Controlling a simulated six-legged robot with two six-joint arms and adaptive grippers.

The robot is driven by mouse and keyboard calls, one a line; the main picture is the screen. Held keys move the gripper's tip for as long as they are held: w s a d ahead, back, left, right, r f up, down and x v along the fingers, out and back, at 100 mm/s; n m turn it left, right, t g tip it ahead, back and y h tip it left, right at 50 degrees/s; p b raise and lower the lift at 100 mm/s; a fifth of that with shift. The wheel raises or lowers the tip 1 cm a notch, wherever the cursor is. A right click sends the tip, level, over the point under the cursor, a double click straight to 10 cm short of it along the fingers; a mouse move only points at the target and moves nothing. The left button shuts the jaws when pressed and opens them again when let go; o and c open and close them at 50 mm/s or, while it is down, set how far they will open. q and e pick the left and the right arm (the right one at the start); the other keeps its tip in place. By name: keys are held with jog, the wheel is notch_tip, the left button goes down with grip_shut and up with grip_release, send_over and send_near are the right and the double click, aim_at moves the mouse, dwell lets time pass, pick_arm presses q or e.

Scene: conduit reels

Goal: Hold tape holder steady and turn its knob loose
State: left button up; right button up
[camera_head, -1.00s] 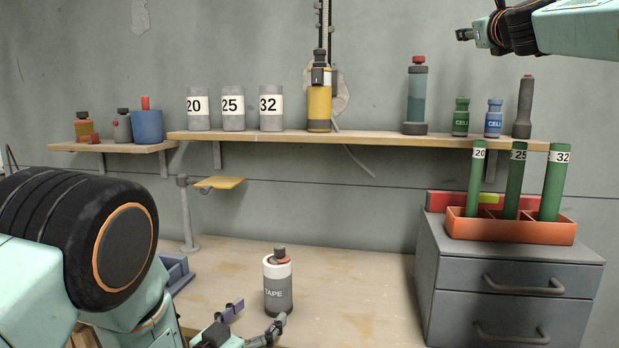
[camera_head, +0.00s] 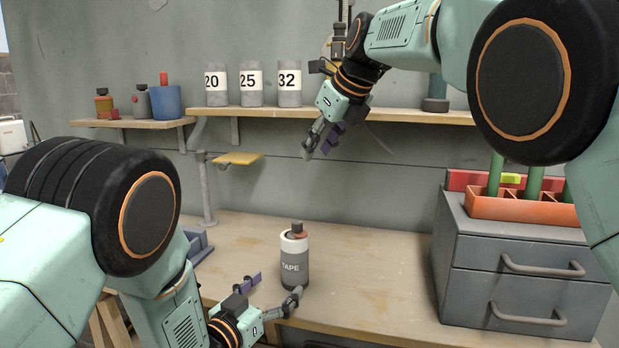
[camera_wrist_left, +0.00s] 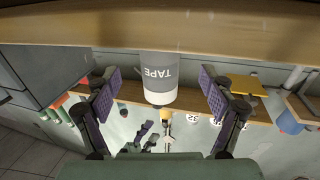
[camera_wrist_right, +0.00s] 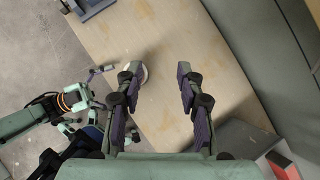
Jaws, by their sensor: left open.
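The tape holder (camera_head: 294,270), a grey and white cylinder marked TAPE, stands upright on the workbench. Its dark knob (camera_head: 297,227) with a red part is on top. My left gripper (camera_head: 276,284) is open low at the holder's near side. In the left wrist view the holder (camera_wrist_left: 160,80) appears upside down between the spread fingers, with gaps on both sides. My right gripper (camera_head: 319,151) points down, above and beyond the holder, clear of it. In the right wrist view its fingers (camera_wrist_right: 158,68) are open and empty; one partly hides the holder's pale top (camera_wrist_right: 145,73).
A grey drawer cabinet (camera_head: 515,270) with an orange tray (camera_head: 520,205) stands at the right. A shelf (camera_head: 270,112) with numbered cylinders runs along the wall. A stand with a small yellow plate (camera_head: 238,158) and a blue bin (camera_head: 200,243) are left. Bench right of the holder is clear.

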aim_at(288, 275)
pick_arm(q)
jog(key=shift+x, duration=3.9)
pick_arm(e)
jog(key=s+a+f+g+h, duration=0.1)
jog(key=s+a+f+g, duration=0.1)
jog(key=s+f, duration=0.2)
jog(key=shift+s+f+m+g+h, duration=0.3)
jog(key=shift+f+g+h, duration=0.1)
jog(key=shift+f, duration=0.15)
jog(key=shift+a, duration=0.1)
pick_arm(q)
jog(key=c, duration=1.4)
